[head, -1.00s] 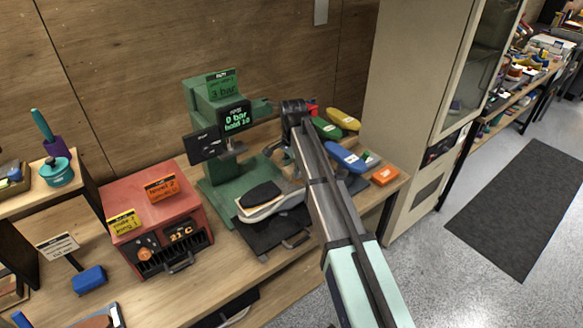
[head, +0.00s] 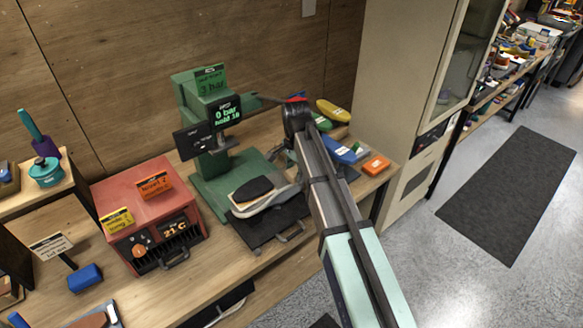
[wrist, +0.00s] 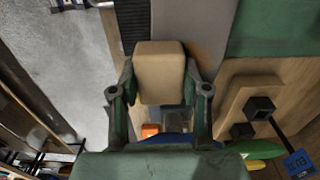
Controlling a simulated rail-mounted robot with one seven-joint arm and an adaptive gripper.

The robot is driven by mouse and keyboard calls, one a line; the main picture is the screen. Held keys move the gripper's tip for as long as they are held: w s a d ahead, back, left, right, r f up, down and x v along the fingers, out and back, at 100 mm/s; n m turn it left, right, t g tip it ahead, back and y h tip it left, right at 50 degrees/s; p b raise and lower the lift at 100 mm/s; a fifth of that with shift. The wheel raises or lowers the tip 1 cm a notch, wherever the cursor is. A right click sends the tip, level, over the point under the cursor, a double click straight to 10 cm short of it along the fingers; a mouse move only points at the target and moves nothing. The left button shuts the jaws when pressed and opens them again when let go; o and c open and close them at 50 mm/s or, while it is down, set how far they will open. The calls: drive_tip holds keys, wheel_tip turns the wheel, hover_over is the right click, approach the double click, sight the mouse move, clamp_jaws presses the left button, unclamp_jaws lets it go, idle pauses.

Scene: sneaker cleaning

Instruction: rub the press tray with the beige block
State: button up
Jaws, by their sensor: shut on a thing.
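In the wrist view my gripper (wrist: 160,82) is shut on the beige block (wrist: 159,66), with a finger on each side of it. In the head view the arm reaches over the bench to the right of the green press (head: 205,160). The gripper is largely hidden there behind my arm, and the block cannot be made out. The press tray (head: 262,230) is a dark flat plate with a front handle at the foot of the press. A pale sneaker sole with a black pad (head: 253,189) rests at it. I cannot see the block touching the tray.
A red heater box (head: 150,205) stands left of the press. Blue (head: 340,150) and yellow (head: 333,110) items and an orange block (head: 376,165) lie right of my arm. A tall beige cabinet (head: 395,90) stands beyond the bench's right end.

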sight(283, 167)
drive_tip(key=shift+s+d+r, duration=0.1)
drive_tip(key=shift+w+a+f, duration=0.2)
drive_tip(key=shift+w+a, duration=0.95)
drive_tip(key=shift+w, duration=0.25)
drive_tip(key=shift+w+a+p, duration=0.45)
drive_tip(key=shift+w+a, duration=0.7)
drive_tip(key=shift+w, duration=0.2)
drive_tip(key=shift+r, duration=0.1)
drive_tip(key=shift+r+p, duration=1.65)
drive_tip(key=shift+r, duration=1.35)
drive_tip(key=shift+r, duration=0.1)
